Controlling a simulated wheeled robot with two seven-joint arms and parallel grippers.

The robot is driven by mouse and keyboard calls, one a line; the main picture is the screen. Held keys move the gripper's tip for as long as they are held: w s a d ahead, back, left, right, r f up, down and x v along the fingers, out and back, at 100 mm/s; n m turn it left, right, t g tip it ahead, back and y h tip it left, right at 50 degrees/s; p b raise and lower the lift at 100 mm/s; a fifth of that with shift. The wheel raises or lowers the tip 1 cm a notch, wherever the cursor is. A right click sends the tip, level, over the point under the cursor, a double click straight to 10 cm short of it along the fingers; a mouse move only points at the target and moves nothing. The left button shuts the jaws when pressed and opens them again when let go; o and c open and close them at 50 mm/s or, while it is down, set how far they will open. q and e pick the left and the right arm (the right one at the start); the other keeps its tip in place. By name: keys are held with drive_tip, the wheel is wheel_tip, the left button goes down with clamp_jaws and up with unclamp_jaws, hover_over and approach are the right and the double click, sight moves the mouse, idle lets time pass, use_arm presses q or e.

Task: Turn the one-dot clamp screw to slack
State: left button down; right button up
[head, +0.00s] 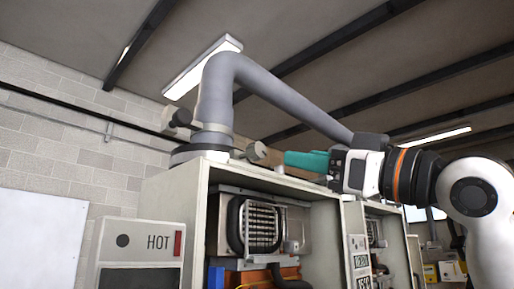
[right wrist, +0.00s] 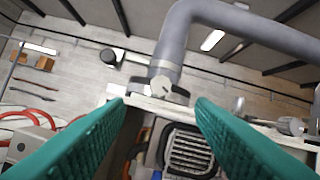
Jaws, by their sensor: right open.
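A grey flue pipe (head: 215,98) rises from the top of an open heater cabinet and bends to the right; it also shows in the right wrist view (right wrist: 172,45). A dark knob (head: 181,117) sticks out left of its base, and a brownish-grey knob (head: 257,151) sticks out right. The right wrist view shows a dark knob (right wrist: 109,56) on the left and a grey knob (right wrist: 179,92) at the pipe's foot. No dots are readable on any knob. My right gripper (head: 289,158), with teal fingers, is open right of the brownish knob, apart from it. My left gripper is not in view.
The heater cabinet (head: 191,215) has an open front with a finned coil (head: 262,226) inside. More cabinets stand to the right, below my right arm. The pipe slopes down just above my gripper.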

sight(261, 150)
drive_tip(key=p+x, duration=0.6)
drive_tip(key=x, duration=0.5)
drive_tip(key=shift+r, duration=0.15)
drive_tip(key=shift+w+a, duration=0.35)
drive_tip(key=shift+a, duration=0.05)
drive_tip(key=c, duration=1)
